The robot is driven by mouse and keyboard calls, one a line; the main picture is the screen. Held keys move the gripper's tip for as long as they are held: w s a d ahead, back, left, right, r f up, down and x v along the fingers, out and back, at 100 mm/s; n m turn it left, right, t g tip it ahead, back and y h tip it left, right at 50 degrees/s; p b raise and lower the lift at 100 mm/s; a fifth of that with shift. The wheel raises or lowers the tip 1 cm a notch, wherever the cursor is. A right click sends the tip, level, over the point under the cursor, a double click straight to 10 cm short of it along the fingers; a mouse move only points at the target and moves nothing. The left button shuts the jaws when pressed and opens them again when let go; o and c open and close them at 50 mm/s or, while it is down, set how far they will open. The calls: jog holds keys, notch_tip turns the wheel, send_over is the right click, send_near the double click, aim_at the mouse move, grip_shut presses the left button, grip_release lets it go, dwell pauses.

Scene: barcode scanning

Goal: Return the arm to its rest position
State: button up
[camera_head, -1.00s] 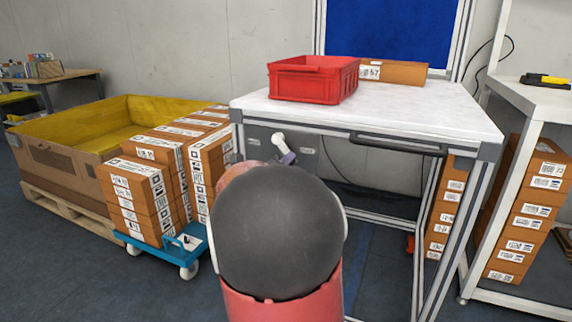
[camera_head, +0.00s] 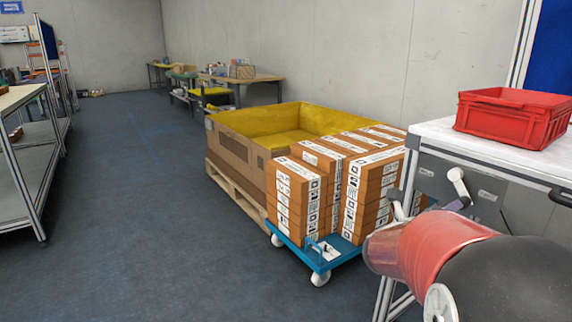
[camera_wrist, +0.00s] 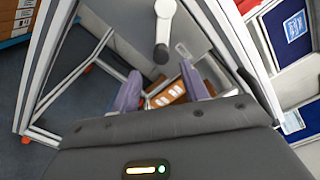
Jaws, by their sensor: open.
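My gripper (camera_wrist: 162,88) shows in the wrist view as two purple-grey fingers standing apart. Nothing is held between them. Beyond them are the work table's metal frame (camera_wrist: 45,60), a pale rounded part (camera_wrist: 164,28) and some brown boxes (camera_wrist: 170,95) lower down. In the head view my red and black arm fills the lower right, in front of the white-topped table (camera_head: 440,128). Only the tips of my gripper show there, past the red link; the rest is hidden.
A red crate (camera_head: 510,120) stands on the table. Left of my arm, a blue trolley (camera_head: 320,262) carries stacked brown boxes (camera_head: 300,200). A large yellow-lined container (camera_head: 240,122) sits on a pallet behind it. Shelving (camera_head: 30,170) stands far left; the floor between is clear.

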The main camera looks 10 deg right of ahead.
jog(key=s+a+f+m+g+y, duration=0.55)
jog(key=s+a+m, duration=0.55)
jog(key=m, duration=0.8)
jog(key=s+a+f+m+t+y, duration=0.1)
jog(key=s+a+m+t+y, duration=0.1)
jog(key=a+m+y, duration=0.3)
jog(key=s+a+f+m+t+y, duration=0.2)
jog(key=s+a+m+y, duration=0.2)
jog(key=a+m, duration=0.6)
jog(key=a+y, duration=0.2)
jog(key=a, duration=0.2)
jog(key=shift+s+f, duration=0.15)
jog(key=shift+s, duration=0.1)
jog(key=shift+d, duration=0.1)
jog(key=shift+c, duration=1)
jog(key=shift+d, duration=0.1)
